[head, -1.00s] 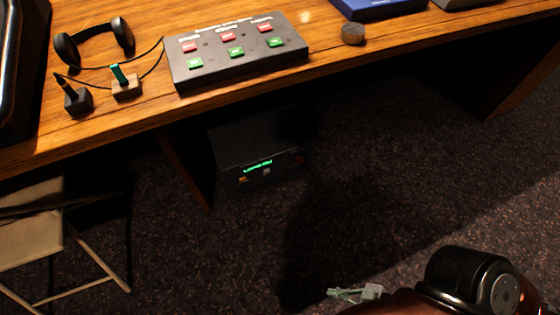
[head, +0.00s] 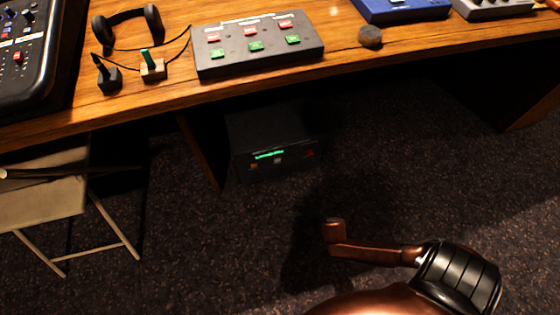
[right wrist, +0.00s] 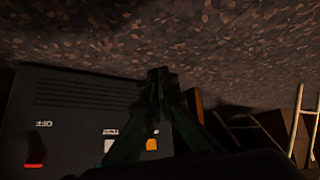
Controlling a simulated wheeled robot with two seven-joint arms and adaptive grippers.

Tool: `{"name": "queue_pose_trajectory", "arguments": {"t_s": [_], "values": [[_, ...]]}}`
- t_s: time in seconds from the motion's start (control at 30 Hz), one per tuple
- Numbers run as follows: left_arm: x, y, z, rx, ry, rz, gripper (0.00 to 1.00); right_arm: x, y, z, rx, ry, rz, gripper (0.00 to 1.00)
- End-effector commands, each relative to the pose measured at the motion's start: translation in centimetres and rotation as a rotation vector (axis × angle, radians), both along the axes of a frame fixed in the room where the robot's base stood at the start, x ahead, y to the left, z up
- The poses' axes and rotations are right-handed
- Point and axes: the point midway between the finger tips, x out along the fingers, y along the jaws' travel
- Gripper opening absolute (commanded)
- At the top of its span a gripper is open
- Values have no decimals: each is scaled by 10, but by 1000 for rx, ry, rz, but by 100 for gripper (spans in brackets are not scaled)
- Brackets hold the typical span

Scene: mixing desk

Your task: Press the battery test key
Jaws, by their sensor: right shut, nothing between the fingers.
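A black box (head: 240,172) stands on the carpet under the desk, with a lit green display (head: 269,155). Its front has an orange key (head: 253,166), a white key (head: 278,160) and a red key (head: 310,153). In the right wrist view, upside down, the red key (right wrist: 35,160) has an OFF label. The white key (right wrist: 109,145) has a label too small to read surely. The orange key (right wrist: 152,144) is beside my right gripper (right wrist: 160,78), which is shut and empty. In the head view its fingers are lost in shadow. My left gripper is out of view.
The wooden desk (head: 140,100) overhangs the box. A panel (head: 258,62) with red and green keys, headphones (head: 126,24) and a round knob (head: 370,37) are on it. A folding chair (head: 50,205) stands at the left. Carpet in front of the box is clear.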

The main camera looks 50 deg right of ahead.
Motion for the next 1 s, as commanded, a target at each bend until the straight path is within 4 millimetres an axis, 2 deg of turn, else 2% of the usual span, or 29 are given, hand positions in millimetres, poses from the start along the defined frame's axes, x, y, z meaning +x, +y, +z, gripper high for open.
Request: {"name": "queue_pose_trajectory", "arguments": {"t_s": [0.03, 0.1, 0.2, 0.3, 0.43, 0.83, 1.0], "values": [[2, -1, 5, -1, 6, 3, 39, 29, -14, 14, -33, -24, -21, 0], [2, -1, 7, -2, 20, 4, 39, 57, -32, 26, -69, -47, -57, 0], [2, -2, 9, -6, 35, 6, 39, 86, -50, 42, -105, -76, -101, 0], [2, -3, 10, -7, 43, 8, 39, 104, -62, 53, -127, -95, -129, 0], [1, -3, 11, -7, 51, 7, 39, 113, -68, 59, -137, -107, -145, 0], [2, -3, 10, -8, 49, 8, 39, 115, -70, 59, -137, -107, -146, 0], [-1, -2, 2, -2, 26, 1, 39, 127, -77, 57, -139, -107, -145, 0]]}}
